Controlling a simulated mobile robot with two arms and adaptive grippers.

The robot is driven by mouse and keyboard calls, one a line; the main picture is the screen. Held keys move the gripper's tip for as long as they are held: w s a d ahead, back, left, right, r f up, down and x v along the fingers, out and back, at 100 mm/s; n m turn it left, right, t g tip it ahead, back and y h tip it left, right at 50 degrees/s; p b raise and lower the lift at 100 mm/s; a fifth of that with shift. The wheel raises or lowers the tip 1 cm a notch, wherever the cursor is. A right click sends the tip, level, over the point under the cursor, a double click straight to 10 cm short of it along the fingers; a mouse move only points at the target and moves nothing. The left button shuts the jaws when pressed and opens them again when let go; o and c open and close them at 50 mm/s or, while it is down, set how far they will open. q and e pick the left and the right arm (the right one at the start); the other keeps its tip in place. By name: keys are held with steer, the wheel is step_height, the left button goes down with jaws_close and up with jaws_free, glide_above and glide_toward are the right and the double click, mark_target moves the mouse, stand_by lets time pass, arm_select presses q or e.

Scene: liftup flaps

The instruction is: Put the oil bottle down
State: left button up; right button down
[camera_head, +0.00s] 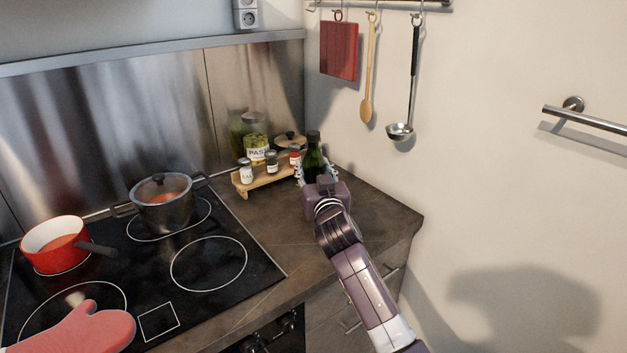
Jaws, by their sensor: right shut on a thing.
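The oil bottle (314,152) is dark green and upright at the back right corner of the counter, beside a small wooden rack. My right gripper (313,173) is shut around the bottle; its arm comes in from the lower right. The gripper hides the bottle's lower part, so I cannot tell whether its base touches the counter. My left gripper is not in view.
The wooden rack (262,182) holds several small jars, left of the bottle. A pink oven mitt (85,328) shows at lower left. The counter (372,215) is clear right of my gripper.

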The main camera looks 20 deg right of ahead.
mark_target(314, 181)
steer(key=shift+f, duration=1.55)
steer(key=c, duration=1.6)
jaws_free()
steer(key=shift+f, duration=0.25)
steer(key=o, duration=0.5)
steer(key=shift+r, duration=0.1)
steer(key=shift+c, duration=0.2)
steer(key=shift+r, duration=0.2)
steer(key=shift+s+a+f, duration=0.1)
steer(key=shift+s+f, duration=0.05)
steer(key=shift+s, duration=0.2)
steer(key=s+a+b, duration=0.1)
steer(key=s, duration=1)
steer(key=shift+s+a, duration=0.15)
